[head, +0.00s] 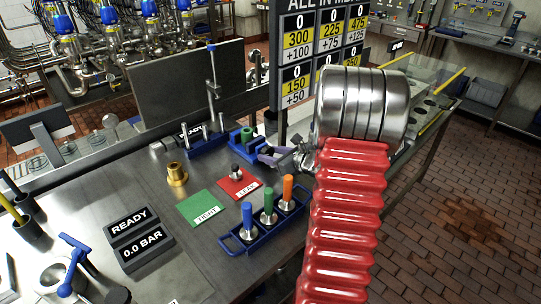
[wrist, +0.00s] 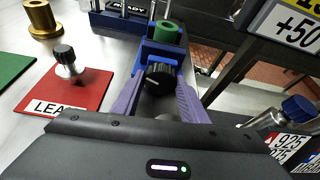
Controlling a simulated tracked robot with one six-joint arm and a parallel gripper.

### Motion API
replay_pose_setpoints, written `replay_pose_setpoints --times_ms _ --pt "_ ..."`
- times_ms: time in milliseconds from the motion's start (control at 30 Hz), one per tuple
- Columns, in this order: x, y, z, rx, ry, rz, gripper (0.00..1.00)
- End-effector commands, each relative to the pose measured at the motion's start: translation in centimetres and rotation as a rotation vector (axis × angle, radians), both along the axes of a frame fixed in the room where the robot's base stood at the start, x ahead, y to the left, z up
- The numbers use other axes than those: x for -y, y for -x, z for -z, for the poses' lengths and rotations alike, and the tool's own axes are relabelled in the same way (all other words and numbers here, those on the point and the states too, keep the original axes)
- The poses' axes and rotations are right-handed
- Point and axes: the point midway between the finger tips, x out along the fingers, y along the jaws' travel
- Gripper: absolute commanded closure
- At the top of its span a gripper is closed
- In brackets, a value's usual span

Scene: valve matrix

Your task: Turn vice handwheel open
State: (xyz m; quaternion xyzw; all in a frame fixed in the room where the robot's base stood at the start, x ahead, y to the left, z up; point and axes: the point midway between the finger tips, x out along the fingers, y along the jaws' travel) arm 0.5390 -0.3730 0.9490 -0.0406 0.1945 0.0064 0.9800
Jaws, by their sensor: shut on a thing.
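The blue vice (head: 240,137) sits near the far right edge of the steel bench and holds a green ring-shaped piece (head: 247,134). The wrist view shows the vice (wrist: 162,50) and the green piece (wrist: 167,31) just beyond my gripper. The vice's handwheel is a black ribbed knob (wrist: 160,75) facing me. My gripper (wrist: 158,93) has its two purple fingers shut on the handwheel, one on each side. In the head view my gripper (head: 270,154) is small and the handwheel is mostly hidden by the fingers.
A red LEAK card (head: 236,184) with a black-knobbed metal piece (head: 236,172), a green card (head: 204,208) and a brass fitting (head: 177,175) lie left of my gripper. A blue rack (head: 264,227) holds coloured-handled tools.

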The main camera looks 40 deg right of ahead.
Motion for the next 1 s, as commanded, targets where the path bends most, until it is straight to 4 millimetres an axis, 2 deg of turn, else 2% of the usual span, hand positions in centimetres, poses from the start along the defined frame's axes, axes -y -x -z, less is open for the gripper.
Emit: replay_pose_setpoints --times_ms 333,1000 --pt "-0.06 -0.02 -0.03 0.002 0.031 0.0 0.83" --pt "-0.39 -0.08 0.01 0.012 0.339 -0.002 0.83"
